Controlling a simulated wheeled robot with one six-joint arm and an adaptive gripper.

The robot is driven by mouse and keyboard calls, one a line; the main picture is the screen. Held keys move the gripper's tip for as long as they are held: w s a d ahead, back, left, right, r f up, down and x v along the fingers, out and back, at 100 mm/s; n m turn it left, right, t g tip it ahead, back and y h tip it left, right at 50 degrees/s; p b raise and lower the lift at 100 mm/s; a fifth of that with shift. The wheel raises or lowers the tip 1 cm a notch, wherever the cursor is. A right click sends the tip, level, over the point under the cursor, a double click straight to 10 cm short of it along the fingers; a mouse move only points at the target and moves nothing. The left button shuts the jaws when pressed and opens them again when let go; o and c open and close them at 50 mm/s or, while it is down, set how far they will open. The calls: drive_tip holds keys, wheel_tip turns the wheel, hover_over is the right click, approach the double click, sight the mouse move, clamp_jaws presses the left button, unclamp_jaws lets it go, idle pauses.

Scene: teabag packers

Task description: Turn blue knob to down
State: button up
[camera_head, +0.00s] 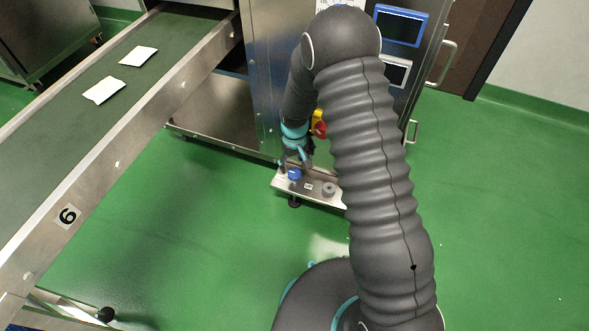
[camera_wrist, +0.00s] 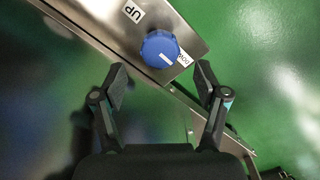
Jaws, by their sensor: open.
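The blue knob (camera_wrist: 160,48) sits on a metal panel (camera_wrist: 112,22) in the wrist view, with a white pointer mark on its face. A label reading "UP" (camera_wrist: 132,11) is on the panel at its upper left, and another white label (camera_wrist: 184,60) shows partly at its lower right. My gripper (camera_wrist: 160,80) is open, its two fingers spread on either side below the knob and apart from it. In the head view the blue knob (camera_head: 295,174) is on a low panel, with my gripper (camera_head: 297,158) close above it.
A grey knob (camera_head: 329,188) is on the same low panel, right of the blue one. A red and yellow switch (camera_head: 319,125) is on the machine cabinet behind. A conveyor (camera_head: 60,140) with two white packets runs along the left. Green floor (camera_head: 220,240) lies open in front.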

sight(295, 173)
wheel_tip(295, 173, up, 8)
drive_tip(key=shift+f, duration=0.15)
drive_tip(key=shift+s, duration=0.1)
idle(0.5)
drive_tip(key=s+d+r+m+t, duration=0.1)
drive_tip(key=s+d+r+t, duration=0.1)
drive_tip(key=s+d+r, duration=0.3)
drive_tip(key=s+d+r+m+t+p, duration=0.1)
drive_tip(key=s+d+r, duration=0.5)
drive_tip(key=s+r, duration=0.7)
drive_tip(key=s+d+r+m+t+p, duration=0.1)
drive_tip(key=s+d+r+m+t, duration=0.1)
drive_tip(key=s+d+r, duration=0.3)
drive_tip(key=s+r+m, duration=0.1)
drive_tip(key=s+r, duration=0.3)
drive_tip(key=r, duration=0.7)
drive_tip(key=shift+s+d+t, duration=0.3)
drive_tip(key=shift+d, duration=0.1)
